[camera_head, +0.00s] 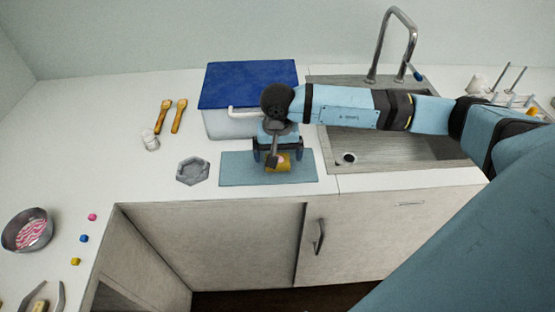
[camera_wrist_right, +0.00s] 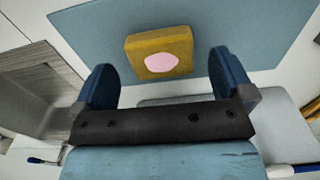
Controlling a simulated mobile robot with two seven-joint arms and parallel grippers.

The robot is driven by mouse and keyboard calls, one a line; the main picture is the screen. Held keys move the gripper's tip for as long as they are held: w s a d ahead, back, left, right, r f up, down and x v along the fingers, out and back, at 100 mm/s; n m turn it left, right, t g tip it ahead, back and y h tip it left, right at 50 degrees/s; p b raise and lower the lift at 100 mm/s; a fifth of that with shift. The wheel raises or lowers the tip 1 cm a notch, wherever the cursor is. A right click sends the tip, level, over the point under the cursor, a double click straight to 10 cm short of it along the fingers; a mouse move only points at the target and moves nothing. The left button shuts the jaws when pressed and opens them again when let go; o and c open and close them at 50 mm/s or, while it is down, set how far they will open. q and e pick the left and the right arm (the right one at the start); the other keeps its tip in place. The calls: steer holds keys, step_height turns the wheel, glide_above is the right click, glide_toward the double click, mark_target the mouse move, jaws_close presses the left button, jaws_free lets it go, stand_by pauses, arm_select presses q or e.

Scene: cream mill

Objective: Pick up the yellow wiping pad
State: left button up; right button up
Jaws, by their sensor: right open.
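The yellow wiping pad (camera_head: 284,164) lies on a blue-grey mat (camera_head: 238,172) on the counter, partly hidden by my gripper in the head view. In the right wrist view the pad (camera_wrist_right: 136,50) is a yellow block with a pink oval on its top face. My right gripper (camera_head: 279,152) is above the mat, pointing down. In the right wrist view its two blue fingers (camera_wrist_right: 162,85) are open and apart, with nothing between them. The pad shows beyond the fingers, roughly in line with the gap.
A white box with a blue lid (camera_head: 245,84) stands right behind the mat. The sink (camera_head: 385,150) with its faucet (camera_head: 381,45) is to the right. A grey hexagonal dish (camera_head: 193,171), wooden spoons (camera_head: 178,115) and a bowl (camera_head: 25,232) are to the left.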

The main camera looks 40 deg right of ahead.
steer(key=shift+f, duration=0.85)
steer(key=c, duration=1)
steer(key=shift+r, duration=0.1)
